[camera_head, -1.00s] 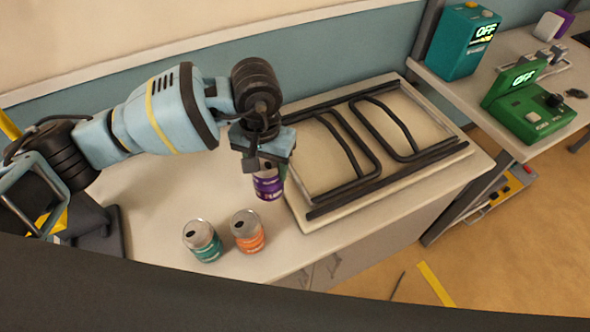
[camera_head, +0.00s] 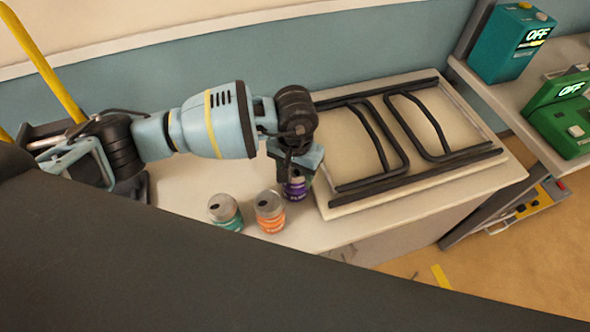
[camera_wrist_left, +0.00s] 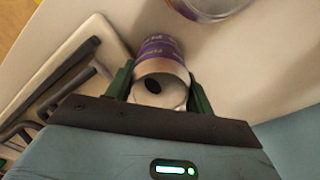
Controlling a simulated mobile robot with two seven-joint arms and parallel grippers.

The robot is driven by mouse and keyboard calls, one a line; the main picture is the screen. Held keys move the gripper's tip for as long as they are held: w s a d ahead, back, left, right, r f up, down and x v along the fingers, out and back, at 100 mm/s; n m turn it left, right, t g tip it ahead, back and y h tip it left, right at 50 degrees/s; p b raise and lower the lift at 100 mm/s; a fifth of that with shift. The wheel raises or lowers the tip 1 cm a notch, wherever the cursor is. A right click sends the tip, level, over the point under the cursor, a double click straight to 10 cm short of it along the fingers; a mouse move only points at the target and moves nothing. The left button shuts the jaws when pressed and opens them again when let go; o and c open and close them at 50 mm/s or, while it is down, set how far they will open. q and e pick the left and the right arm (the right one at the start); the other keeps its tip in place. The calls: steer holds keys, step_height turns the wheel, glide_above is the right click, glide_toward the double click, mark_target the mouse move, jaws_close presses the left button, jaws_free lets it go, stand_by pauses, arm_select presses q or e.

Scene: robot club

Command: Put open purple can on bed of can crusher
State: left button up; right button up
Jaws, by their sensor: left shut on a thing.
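The purple can (camera_head: 295,187) is in my left gripper (camera_head: 296,172), just left of the folded metal frame on the counter. In the left wrist view the purple can (camera_wrist_left: 161,75) sits between the green fingers of my left gripper (camera_wrist_left: 160,90), with a dark opening in its silver top. The gripper is shut on it. I cannot tell whether its bottom touches the counter. A yellow lever (camera_head: 42,65) rises at the far left, apparently part of the can crusher. Its bed is mostly hidden behind my left arm. My right gripper is not in view.
A teal can (camera_head: 225,213) and an orange can (camera_head: 270,212) stand on the counter (camera_head: 185,190) close to the purple can. The pale board with black metal frames (camera_head: 400,135) fills the right side. Teal (camera_head: 507,45) and green (camera_head: 568,115) devices stand further right.

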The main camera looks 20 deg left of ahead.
arm_select(q)
steer(key=shift+f, duration=0.1)
steer(key=o, duration=0.7)
steer(key=shift+f, duration=0.1)
steer(key=o, duration=0.5)
